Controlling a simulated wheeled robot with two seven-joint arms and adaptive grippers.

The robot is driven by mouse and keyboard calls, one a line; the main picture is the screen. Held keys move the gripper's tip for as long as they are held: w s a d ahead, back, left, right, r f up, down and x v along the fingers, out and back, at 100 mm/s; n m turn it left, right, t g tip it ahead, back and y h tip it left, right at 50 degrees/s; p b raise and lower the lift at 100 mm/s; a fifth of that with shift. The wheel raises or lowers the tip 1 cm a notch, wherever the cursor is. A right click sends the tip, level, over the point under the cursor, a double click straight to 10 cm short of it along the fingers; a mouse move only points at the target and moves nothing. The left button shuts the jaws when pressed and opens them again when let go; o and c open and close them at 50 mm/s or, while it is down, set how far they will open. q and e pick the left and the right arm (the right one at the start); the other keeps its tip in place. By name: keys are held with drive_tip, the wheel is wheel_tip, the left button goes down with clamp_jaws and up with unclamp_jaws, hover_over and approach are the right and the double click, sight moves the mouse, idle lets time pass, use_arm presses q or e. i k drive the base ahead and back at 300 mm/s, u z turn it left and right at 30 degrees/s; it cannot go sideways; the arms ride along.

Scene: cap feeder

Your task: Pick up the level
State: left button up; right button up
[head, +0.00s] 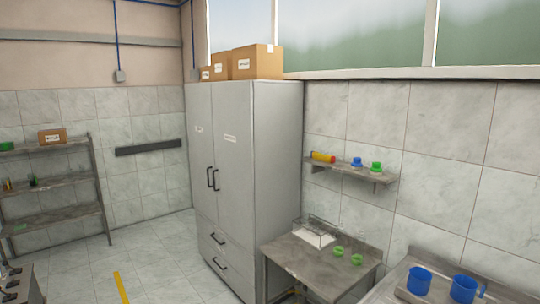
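A small yellow and red elongated object (323,157) lies on the wall shelf (350,172) at the right, near the shelf's left end. It may be the level, but it is too small to tell for sure. A blue item (357,162) and a green item (376,167) stand to its right on the same shelf. Neither of my grippers shows in the head view.
A tall grey cabinet (275,150) with cardboard boxes on top stands in the middle. Below the shelf, a table (310,268) bears a clear tray (315,237) and green items (338,251). Blue mugs (419,281) stand at lower right.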

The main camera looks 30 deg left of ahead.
sight(330, 159)
drive_tip(key=u, duration=0.85)
drive_tip(key=i, duration=0.95)
drive_tip(key=u, duration=0.75)
drive_tip(key=i, duration=1.6)
drive_tip(key=z, duration=0.2)
